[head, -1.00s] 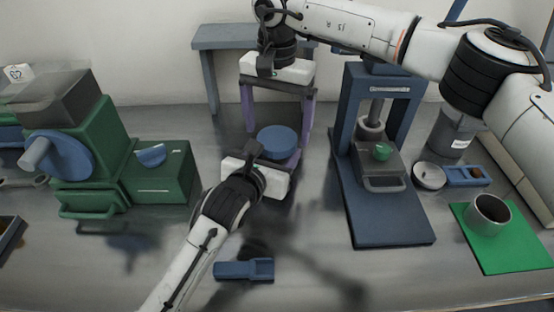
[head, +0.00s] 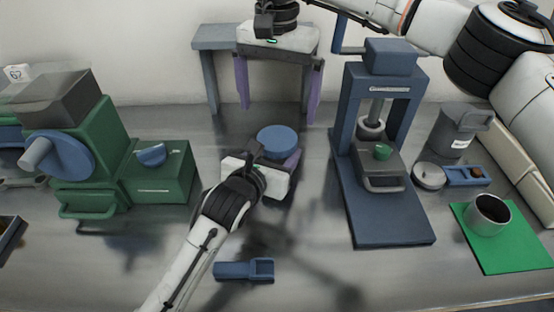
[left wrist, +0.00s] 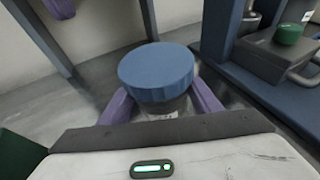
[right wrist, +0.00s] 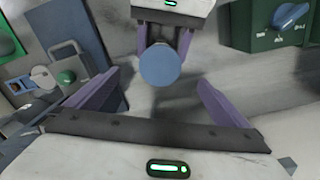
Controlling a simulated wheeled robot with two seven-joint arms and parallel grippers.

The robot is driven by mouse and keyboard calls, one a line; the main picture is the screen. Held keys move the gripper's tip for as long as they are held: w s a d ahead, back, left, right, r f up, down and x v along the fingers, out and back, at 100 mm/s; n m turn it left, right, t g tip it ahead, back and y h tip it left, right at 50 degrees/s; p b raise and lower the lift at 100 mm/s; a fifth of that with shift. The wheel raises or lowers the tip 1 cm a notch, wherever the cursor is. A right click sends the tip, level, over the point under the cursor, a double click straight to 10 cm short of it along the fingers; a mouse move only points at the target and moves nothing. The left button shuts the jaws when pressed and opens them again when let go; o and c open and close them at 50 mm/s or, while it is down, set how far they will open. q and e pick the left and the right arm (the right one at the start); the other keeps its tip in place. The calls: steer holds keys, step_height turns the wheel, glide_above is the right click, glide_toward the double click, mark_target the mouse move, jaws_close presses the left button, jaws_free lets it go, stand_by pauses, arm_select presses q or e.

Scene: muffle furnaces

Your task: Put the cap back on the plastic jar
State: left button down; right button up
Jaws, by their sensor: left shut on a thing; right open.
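The blue round cap (head: 277,140) sits flat on top of the plastic jar. In the left wrist view the cap (left wrist: 158,72) covers the jar (left wrist: 168,110), of which only a strip of body with a label shows. My left gripper (head: 274,158) is shut on the jar below the cap, its purple fingers on either side. My right gripper (head: 277,108) is open and empty, above and behind the cap, fingers pointing down. In the right wrist view the cap (right wrist: 160,67) lies apart from both fingers. Whether the cap is screwed tight cannot be told.
A blue press (head: 385,200) stands to the right of the jar. Beyond it are a grey canister (head: 453,132), a round metal lid (head: 429,176) and a metal cup (head: 480,222) on a green mat (head: 520,258). Green machines (head: 160,185) stand left. A blue holder (head: 235,271) lies in front.

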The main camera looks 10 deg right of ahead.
step_height(320, 180, up, 9)
steer(key=shift+f, duration=0.2)
arm_select(q)
steer(key=c, duration=0.5)
jaws_free()
steer(key=shift+c, duration=0.2)
steer(key=p+v, duration=0.1)
steer(key=v, duration=0.9)
steer(key=shift+s+a, duration=0.1)
steer(key=shift+s, duration=0.05)
arm_select(e)
steer(key=shift+r, duration=0.55)
